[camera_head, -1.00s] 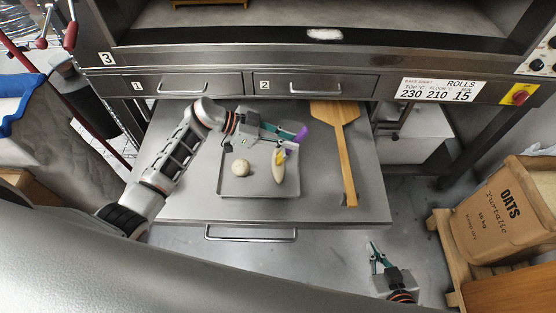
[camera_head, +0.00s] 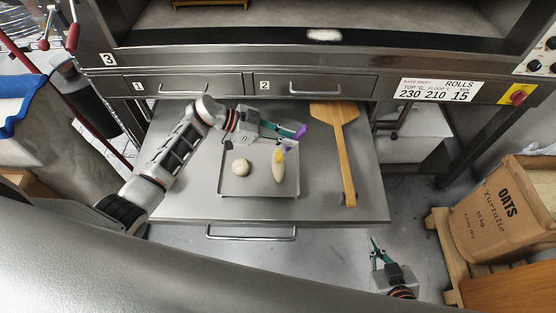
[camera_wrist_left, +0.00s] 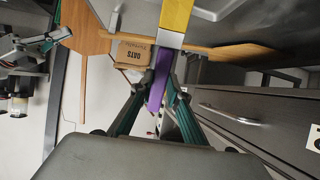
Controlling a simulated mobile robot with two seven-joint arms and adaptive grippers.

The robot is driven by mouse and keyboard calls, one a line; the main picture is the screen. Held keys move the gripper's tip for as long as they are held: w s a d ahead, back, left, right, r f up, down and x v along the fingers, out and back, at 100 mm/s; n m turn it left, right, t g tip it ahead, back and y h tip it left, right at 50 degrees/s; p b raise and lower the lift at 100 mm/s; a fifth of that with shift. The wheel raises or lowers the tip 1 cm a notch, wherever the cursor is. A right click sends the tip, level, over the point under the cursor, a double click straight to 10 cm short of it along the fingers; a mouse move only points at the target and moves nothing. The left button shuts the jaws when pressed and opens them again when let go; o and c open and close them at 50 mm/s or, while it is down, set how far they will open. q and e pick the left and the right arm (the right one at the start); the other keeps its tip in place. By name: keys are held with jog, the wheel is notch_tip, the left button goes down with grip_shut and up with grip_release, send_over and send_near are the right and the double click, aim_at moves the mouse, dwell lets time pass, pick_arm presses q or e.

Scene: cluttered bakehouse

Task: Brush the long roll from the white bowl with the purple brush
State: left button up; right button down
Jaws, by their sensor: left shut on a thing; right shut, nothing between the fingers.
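My left gripper (camera_head: 296,132) is shut on the purple brush (camera_head: 302,131), above the far right part of the tray. The brush's purple handle (camera_wrist_left: 159,78) and yellow end (camera_wrist_left: 176,15) show in the left wrist view. In the head view the yellow end points down at the far end of the long roll (camera_head: 279,172); I cannot tell whether it touches. The long roll is pale and lies on the tray (camera_head: 258,195), right of a round roll (camera_head: 241,167). My right gripper (camera_head: 375,246) is shut and empty, low at the right. No white bowl is in view.
A wooden peel (camera_head: 346,150) lies right of the tray on the grey pull-out table (camera_head: 185,207). Oven drawers (camera_head: 310,88) stand behind. An oats sack (camera_head: 510,205) stands at the right. The table's left front is clear.

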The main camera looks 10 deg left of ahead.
pick_arm(q)
jog(key=shift+s+d+p, duration=0.2)
jog(key=shift+s+p, duration=0.45)
jog(key=shift+p, duration=0.2)
jog(key=shift+w+a, duration=0.2)
jog(key=shift+w, duration=0.5)
jog(key=shift+s+d+p, duration=0.2)
jog(key=shift+s+p, duration=0.55)
jog(key=shift+p, duration=0.1)
jog(key=shift+w, duration=0.15)
jog(key=shift+w+a+f+b, duration=0.1)
jog(key=shift+w+a+b, duration=0.1)
jog(key=shift+w+b, duration=0.3)
jog(key=shift+w, duration=0.1)
